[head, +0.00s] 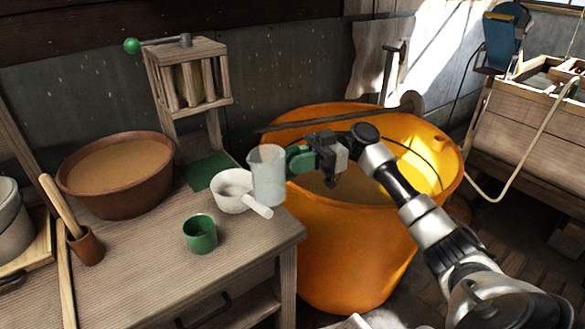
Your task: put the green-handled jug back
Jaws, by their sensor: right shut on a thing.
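The jug (268,176) is a clear, pale beaker-like vessel with a green handle (298,158) on its right side. My right gripper (312,158) is shut on that handle, reaching in from the right over the orange tub. The jug is upright at the right edge of the wooden table (150,285), just behind and right of a white mortar. Whether its base touches the table or hangs above it, I cannot tell. The gripper's fingertips are partly hidden at the handle. My left gripper is not in view.
A white mortar (230,192) with a pestle (258,206) is close to the jug. A green cup (200,234) stands in front. A brown bowl (118,185), a green mat (208,171) and a wooden press (187,75) are left and behind. The large orange tub (350,245) adjoins the table.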

